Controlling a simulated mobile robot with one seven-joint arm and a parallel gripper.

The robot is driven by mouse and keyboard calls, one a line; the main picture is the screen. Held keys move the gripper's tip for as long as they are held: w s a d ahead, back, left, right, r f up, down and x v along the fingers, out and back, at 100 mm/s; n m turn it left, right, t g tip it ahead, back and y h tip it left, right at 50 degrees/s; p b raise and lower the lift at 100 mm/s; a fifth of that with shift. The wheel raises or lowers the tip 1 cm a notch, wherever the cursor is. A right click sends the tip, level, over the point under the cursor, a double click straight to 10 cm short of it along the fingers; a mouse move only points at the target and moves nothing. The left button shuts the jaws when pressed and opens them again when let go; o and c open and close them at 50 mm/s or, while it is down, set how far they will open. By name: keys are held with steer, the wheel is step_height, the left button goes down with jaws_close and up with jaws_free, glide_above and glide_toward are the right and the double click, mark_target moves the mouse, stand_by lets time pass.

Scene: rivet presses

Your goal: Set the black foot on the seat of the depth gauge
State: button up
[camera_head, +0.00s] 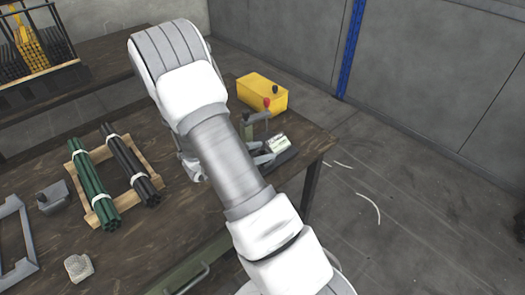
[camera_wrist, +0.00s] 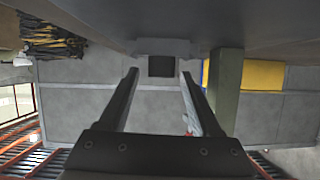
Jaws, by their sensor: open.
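The depth gauge (camera_head: 284,157) stands near the table's right edge, partly behind my arm, with a dark base, a pale panel and an olive post. The post also shows in the wrist view (camera_wrist: 226,88), right of my fingers. My gripper (camera_wrist: 160,72) is open, its two dark fingers apart. Between the fingertips a small black block, apparently the black foot (camera_wrist: 161,66), lines up against a light grey block, apparently the seat (camera_wrist: 165,46). The wrist picture looks upside down. I cannot tell whether the foot touches the seat.
A yellow box (camera_head: 262,92) stands behind the gauge; its yellow side shows in the wrist view (camera_wrist: 262,74). A wooden pallet (camera_head: 101,205) with green and black rod bundles lies left of my arm. A grey frame (camera_head: 14,240) lies far left. The floor right of the table is mostly open.

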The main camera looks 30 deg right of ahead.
steer(key=p+v, duration=0.2)
steer(key=v, duration=0.9)
steer(key=shift+a+r, duration=0.1)
steer(key=shift+a, duration=0.15)
steer(key=w+a+r+n+t+y, duration=0.3)
steer(key=w+a+r+t+y, duration=0.3)
steer(key=w+r, duration=0.25)
steer(key=a+r+n+t+y, duration=0.3)
steer(key=a+r+n+y, duration=0.25)
steer(key=a+r, duration=0.35)
steer(key=s+r+n+g+y, duration=0.2)
steer(key=s+r+n, duration=0.15)
steer(key=s, duration=0.55)
steer(key=s+r+n+g+y, duration=0.1)
steer(key=s+r+n+y, duration=0.2)
steer(key=s, duration=0.7)
steer(key=s+d+f+n+g+h, duration=0.1)
steer(key=s+d+g+h, duration=0.1)
steer(key=s, duration=0.6)
steer(key=shift+d+f+n+h, duration=0.2)
steer(key=shift+d+n+h, duration=0.2)
steer(key=shift+d+h, duration=0.5)
steer(key=shift+s+d, duration=0.1)
steer(key=shift+s, duration=0.05)
